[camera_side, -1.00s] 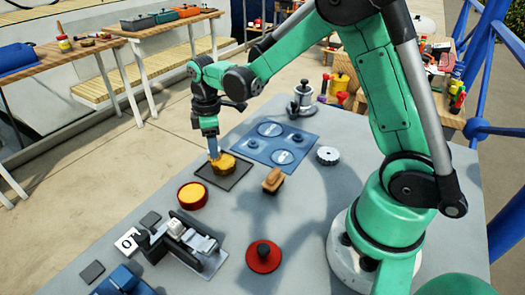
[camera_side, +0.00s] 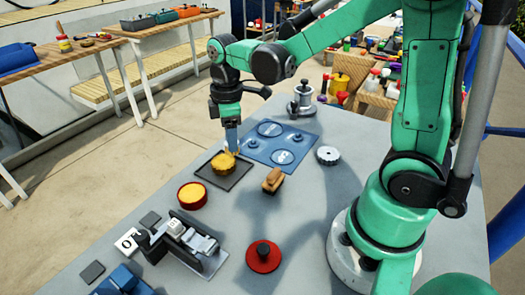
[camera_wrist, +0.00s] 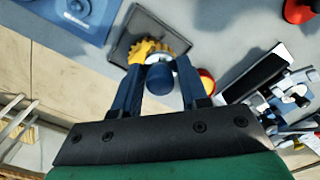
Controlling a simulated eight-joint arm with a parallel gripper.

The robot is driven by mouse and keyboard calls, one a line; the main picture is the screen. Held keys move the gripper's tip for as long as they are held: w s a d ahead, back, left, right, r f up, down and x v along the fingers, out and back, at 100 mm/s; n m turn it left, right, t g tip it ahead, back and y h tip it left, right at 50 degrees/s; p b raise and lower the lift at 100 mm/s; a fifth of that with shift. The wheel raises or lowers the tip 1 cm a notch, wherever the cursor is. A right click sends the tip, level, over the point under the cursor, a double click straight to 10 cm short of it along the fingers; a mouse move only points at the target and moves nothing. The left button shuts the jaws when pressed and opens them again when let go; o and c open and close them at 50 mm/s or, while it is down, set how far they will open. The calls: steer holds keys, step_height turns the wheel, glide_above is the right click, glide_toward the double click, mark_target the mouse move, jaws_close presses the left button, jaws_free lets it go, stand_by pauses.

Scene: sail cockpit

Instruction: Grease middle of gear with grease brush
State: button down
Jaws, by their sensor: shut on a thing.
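My gripper (camera_side: 233,146) points down over the upper right edge of the golden gear (camera_side: 221,165). It is shut on the grease brush, whose rounded blue handle end (camera_wrist: 159,77) shows between the fingers in the wrist view. The fingers hide most of the brush in the side view. A yellowish tip shows just below them by the gear; whether it touches cannot be told. The gear lies on a dark square tray (camera_side: 238,179). In the wrist view the toothed gear (camera_wrist: 146,47) is partly hidden behind the brush. A red pot with yellow contents (camera_side: 193,196) stands nearby.
A blue mat (camera_side: 262,150) with round parts lies right of the tray. A wooden-handled block (camera_side: 272,179), a pale toothed disc (camera_side: 328,155), a red knob (camera_side: 264,257) and a metal clamp-like device (camera_side: 202,252) stand around. Bare grey table surface lies between them.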

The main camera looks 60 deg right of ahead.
steer(key=shift+r, duration=1.9)
